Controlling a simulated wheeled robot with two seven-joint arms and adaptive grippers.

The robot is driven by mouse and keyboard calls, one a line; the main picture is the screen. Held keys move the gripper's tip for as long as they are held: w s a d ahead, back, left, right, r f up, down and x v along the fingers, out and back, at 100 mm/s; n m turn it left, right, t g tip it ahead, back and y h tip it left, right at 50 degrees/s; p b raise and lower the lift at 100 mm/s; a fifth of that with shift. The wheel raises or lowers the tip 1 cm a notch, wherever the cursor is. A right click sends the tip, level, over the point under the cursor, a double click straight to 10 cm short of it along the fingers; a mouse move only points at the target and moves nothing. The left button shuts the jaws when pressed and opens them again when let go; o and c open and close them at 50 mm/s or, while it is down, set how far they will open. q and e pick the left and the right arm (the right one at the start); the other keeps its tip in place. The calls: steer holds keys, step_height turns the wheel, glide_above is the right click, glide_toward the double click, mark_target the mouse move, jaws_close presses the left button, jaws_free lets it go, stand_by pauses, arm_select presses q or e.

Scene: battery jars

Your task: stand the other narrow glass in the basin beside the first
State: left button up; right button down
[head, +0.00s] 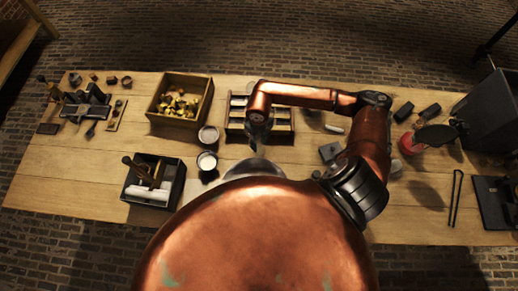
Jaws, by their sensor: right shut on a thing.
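My right gripper (258,134) points down in front of the compartment tray, just above and behind the basin. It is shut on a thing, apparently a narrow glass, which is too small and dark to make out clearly. The grey, rounded basin (253,166) shows only as a far part at the table's front middle. My copper body hides the rest of it. I cannot make out the first narrow glass inside it. My left gripper is not in view.
Two round jars (208,135) stand left of the gripper. A compartment tray (284,138) lies behind it, and a wooden box (205,112) of brass pieces stands back left. A black box (135,183) sits front left. A red thing (408,144) is at right.

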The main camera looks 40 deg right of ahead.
steer(key=shift+r, duration=0.15)
steer(key=shift+r, duration=0.6)
steer(key=s+a+r+b, duration=0.1)
steer(key=s+a+r, duration=0.7)
steer(key=s+r, duration=0.3)
steer(key=shift+a+r, duration=0.15)
steer(key=shift+r, duration=0.15)
